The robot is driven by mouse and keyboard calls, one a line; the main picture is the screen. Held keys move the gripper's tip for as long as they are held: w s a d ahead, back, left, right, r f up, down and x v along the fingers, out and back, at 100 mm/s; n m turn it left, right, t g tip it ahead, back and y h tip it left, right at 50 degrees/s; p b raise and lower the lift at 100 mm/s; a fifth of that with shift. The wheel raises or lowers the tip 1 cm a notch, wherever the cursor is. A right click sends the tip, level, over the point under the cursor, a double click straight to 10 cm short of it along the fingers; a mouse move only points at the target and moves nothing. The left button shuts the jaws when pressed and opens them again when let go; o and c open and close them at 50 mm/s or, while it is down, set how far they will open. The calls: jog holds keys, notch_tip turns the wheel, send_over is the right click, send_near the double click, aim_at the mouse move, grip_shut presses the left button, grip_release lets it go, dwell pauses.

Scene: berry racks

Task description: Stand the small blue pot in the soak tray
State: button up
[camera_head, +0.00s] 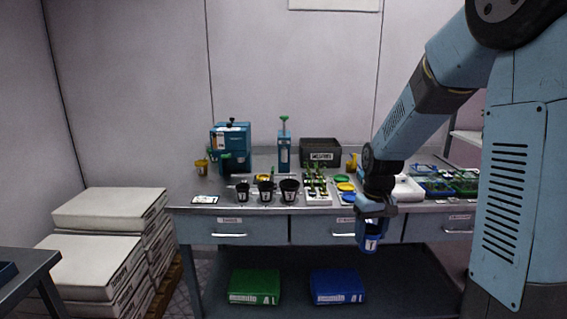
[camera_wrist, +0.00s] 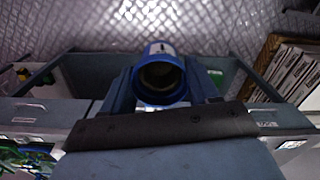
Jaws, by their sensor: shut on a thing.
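The small blue pot (camera_head: 371,243) hangs from my gripper (camera_head: 371,215) in the head view, in front of the bench's drawer fronts and below the bench top in the picture. It carries a white label and looks roughly upright. In the wrist view, the blue pot (camera_wrist: 160,50) sits between both fingers of my gripper (camera_wrist: 160,90), its round open mouth facing the camera. My gripper is shut on it. A white shallow tray (camera_head: 408,190), which looks like the soak tray, lies on the bench behind my arm, partly hidden by it; its inside is hard to see.
Black pots (camera_head: 265,190) stand along the bench's (camera_head: 225,210) front left. A white seedling tray (camera_head: 318,198), yellow and green dishes (camera_head: 345,187) and a dark crate (camera_head: 320,153) are right of them. Green planted trays (camera_head: 437,187) stand right of the white tray. Stacked boxes (camera_head: 105,212) stand left.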

jog(key=w+f+m, duration=0.1)
jog(key=w+f, duration=0.4)
jog(key=f, duration=0.7)
jog(key=w+f+m, duration=0.1)
jog(key=w+f, duration=0.5)
jog(key=f, duration=0.7)
jog(key=shift+m, duration=0.3)
jog(key=shift+w+d, duration=0.1)
